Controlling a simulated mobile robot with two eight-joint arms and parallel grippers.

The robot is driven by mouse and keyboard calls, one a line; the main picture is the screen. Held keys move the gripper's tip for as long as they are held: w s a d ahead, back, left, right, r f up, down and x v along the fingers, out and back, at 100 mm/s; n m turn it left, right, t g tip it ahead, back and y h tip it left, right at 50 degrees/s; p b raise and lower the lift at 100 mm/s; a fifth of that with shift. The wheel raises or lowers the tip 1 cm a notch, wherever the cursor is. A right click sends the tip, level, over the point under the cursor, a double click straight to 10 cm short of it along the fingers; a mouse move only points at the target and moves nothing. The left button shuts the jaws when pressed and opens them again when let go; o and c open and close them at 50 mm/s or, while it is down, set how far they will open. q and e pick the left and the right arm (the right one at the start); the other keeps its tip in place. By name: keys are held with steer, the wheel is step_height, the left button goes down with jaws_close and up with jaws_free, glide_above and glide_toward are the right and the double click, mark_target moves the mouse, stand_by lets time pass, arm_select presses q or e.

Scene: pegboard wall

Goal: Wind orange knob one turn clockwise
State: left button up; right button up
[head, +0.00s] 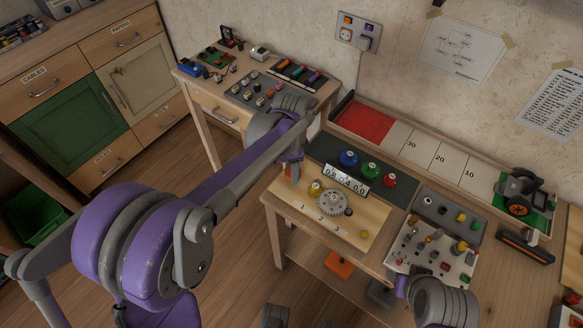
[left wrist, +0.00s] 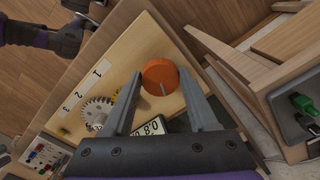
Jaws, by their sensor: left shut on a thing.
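The orange knob (head: 288,171) is at the left end of the wooden board on the workbench, mostly hidden by my left gripper in the head view. In the left wrist view the knob (left wrist: 159,75) is a round orange disc with a pale line on its face. My left gripper (left wrist: 160,72) has one finger on each side of the knob and is shut on it. In the head view the left gripper (head: 292,166) comes down onto the knob from above. My right arm shows at the lower right of the head view; its jaws cannot be made out.
A counter display (head: 346,181) and blue, green and red knobs (head: 369,170) stand behind. A parts panel (head: 432,252) is at the right. A side table (head: 213,97) stands at the left.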

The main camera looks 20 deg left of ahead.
arm_select(q)
steer(key=shift+m, duration=0.7)
steer(key=o, duration=1.4)
step_height(320, 180, up, 11)
steer(key=shift+f+p, duration=0.1)
steer(key=shift+p, duration=0.45)
